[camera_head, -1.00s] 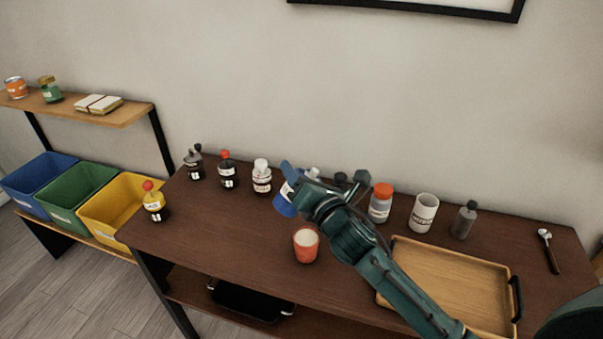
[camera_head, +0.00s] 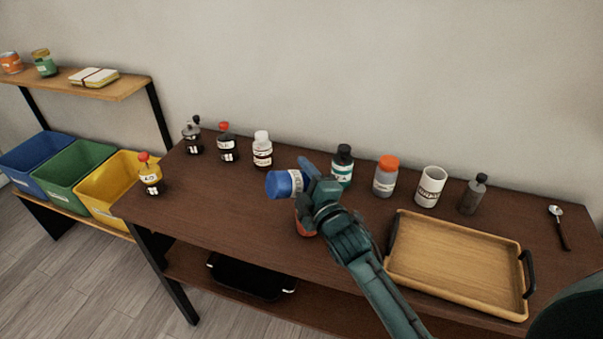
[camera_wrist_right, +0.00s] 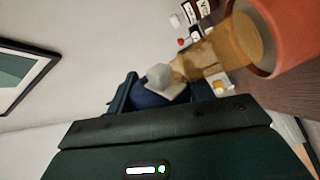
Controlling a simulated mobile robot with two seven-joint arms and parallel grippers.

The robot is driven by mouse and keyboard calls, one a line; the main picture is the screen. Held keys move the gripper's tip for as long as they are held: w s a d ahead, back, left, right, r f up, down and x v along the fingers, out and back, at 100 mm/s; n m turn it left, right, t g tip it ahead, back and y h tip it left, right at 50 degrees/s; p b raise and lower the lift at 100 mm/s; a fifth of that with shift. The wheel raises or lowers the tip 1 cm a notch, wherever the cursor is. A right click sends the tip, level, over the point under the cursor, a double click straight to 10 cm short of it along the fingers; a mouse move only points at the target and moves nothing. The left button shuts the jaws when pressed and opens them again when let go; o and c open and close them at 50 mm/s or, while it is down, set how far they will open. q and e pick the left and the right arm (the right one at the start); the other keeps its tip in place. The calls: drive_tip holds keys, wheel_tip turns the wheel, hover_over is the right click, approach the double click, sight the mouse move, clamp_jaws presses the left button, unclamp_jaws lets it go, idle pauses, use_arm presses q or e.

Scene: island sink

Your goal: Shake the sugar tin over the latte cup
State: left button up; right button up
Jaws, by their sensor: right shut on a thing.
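My right gripper (camera_head: 311,185) is shut on a blue-lidded tin (camera_head: 280,185) with a white label, too small to read. The tin is held on its side in the air, its blue end pointing left. The red cup (camera_head: 304,226) stands on the table, mostly hidden behind the gripper and tin. In the right wrist view the cup (camera_wrist_right: 295,35) is large at the upper right. There the blue part of the tin (camera_wrist_right: 148,98) shows between my fingers, and a tan translucent streak (camera_wrist_right: 215,55) spans from near the tin to the cup's mouth. My left gripper is not in view.
Several bottles and jars line the table's back edge, including an orange-lidded jar (camera_head: 385,177) and a white mug (camera_head: 429,187). A wooden tray (camera_head: 455,264) lies to the right, with a spoon (camera_head: 559,228) beyond. Bare table lies left of the cup.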

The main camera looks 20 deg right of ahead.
drive_tip(key=shift+f+m, duration=0.1)
drive_tip(key=shift+m, duration=0.2)
wheel_tip(320, 180, up, 5)
drive_tip(key=n+p, duration=0.5)
drive_tip(key=n, duration=0.2)
drive_tip(key=shift+f, duration=0.15)
drive_tip(key=shift+n+p, duration=0.35)
drive_tip(key=shift+n, duration=0.45)
